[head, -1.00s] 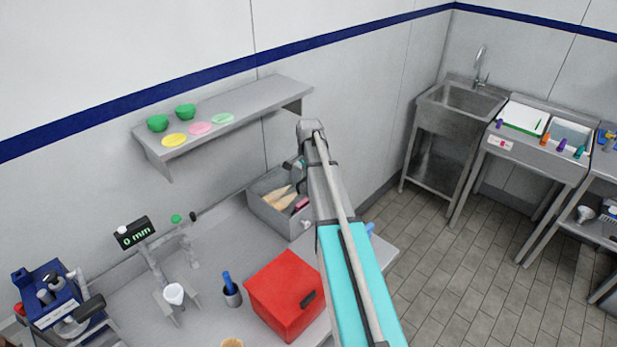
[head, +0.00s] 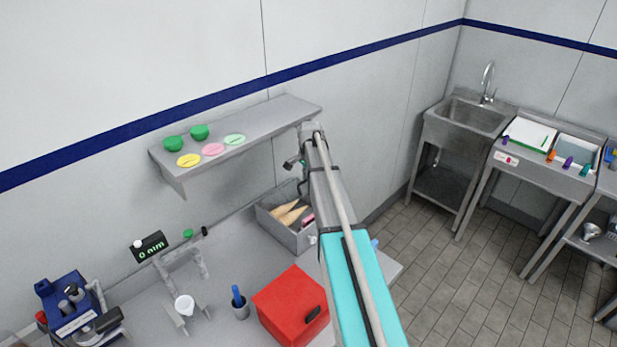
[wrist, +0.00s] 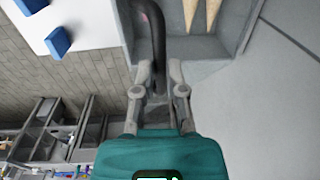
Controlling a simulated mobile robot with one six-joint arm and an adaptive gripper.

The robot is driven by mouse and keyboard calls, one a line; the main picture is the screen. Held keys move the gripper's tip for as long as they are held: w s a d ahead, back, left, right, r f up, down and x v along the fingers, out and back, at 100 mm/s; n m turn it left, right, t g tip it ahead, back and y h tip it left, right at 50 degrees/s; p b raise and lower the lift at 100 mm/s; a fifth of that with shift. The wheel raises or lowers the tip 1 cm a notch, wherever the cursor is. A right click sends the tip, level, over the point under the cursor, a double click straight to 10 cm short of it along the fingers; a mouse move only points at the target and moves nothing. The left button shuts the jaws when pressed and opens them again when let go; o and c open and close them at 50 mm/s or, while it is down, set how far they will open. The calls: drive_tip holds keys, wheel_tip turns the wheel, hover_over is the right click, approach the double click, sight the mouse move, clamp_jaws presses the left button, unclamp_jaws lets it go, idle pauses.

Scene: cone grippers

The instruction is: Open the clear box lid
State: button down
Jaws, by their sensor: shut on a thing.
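My gripper (head: 292,163) is above the back right of a grey open-topped box (head: 277,229) on the counter. Pale cones (head: 293,214) and a small pink item (head: 308,220) show inside the box. In the wrist view, my gripper (wrist: 157,73) is shut on a dark curved bar (wrist: 157,40), which looks like a handle. The box's wall (wrist: 252,22) and cone tips (wrist: 212,13) lie beyond it. A clear lid panel cannot be made out. My arm hides the right part of the box in the head view.
A red box (head: 277,301) stands in front on the counter. A blue-handled tool in a cup (head: 240,309), a white cup on a stand (head: 184,305) and a display (head: 148,246) are left. A wall shelf (head: 235,148) hangs close above. The floor is clear at right.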

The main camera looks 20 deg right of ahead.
drive_tip(key=shift+w+a, duration=0.15)
drive_tip(key=shift+w, duration=0.1)
drive_tip(key=c, duration=1.1)
unclamp_jaws()
drive_tip(key=o, duration=0.4)
drive_tip(key=shift+w+f, duration=0.25)
drive_tip(key=shift+s, duration=0.1)
